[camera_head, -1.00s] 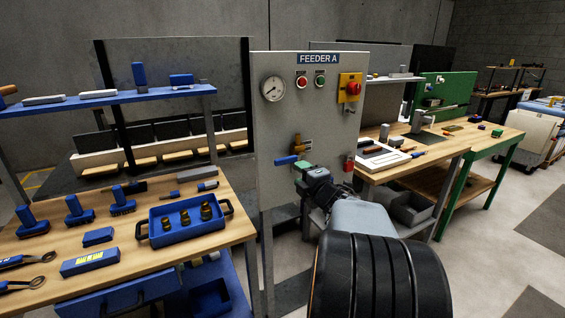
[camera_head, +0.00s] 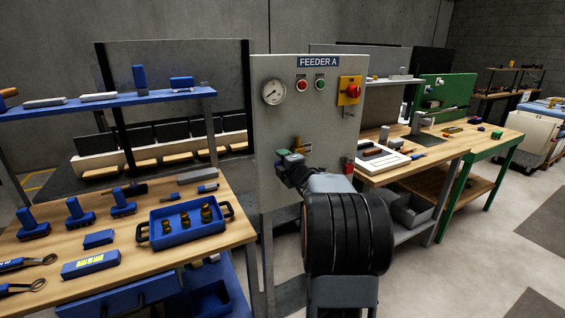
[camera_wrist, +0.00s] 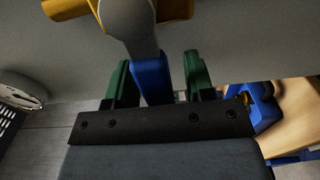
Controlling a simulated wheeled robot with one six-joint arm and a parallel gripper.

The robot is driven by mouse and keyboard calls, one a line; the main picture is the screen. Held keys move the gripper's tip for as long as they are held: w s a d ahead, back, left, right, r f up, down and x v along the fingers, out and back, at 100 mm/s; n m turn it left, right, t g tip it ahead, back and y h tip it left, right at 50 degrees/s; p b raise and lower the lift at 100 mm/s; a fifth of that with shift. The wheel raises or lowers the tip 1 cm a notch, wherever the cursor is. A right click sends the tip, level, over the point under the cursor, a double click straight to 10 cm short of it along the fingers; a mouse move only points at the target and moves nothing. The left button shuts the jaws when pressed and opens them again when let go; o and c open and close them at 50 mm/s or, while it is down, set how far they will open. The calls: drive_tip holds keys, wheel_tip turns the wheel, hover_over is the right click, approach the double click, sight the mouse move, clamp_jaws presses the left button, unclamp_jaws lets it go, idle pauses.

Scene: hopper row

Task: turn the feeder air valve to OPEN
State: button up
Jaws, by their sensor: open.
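The feeder air valve shows in the wrist view as a grey hub (camera_wrist: 128,22) with a blue lever handle (camera_wrist: 151,79) and yellow pipe ends on both sides. My gripper (camera_wrist: 157,75) is open, with one green finger on each side of the blue handle. A narrow gap seems to remain on both sides. In the head view my gripper (camera_head: 290,158) is at the lower middle of the FEEDER A panel (camera_head: 281,122). There it covers most of the valve and handle.
The panel also carries a gauge (camera_head: 273,92), red and green buttons, a red knob on a yellow plate (camera_head: 350,90), and a red padlock (camera_head: 349,166). A bench with a blue tray (camera_head: 165,242) stands left. Another bench (camera_head: 440,151) stands right.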

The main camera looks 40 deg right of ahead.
clamp_jaws()
idle(0.4)
drive_tip(key=shift+a+r, duration=0.1)
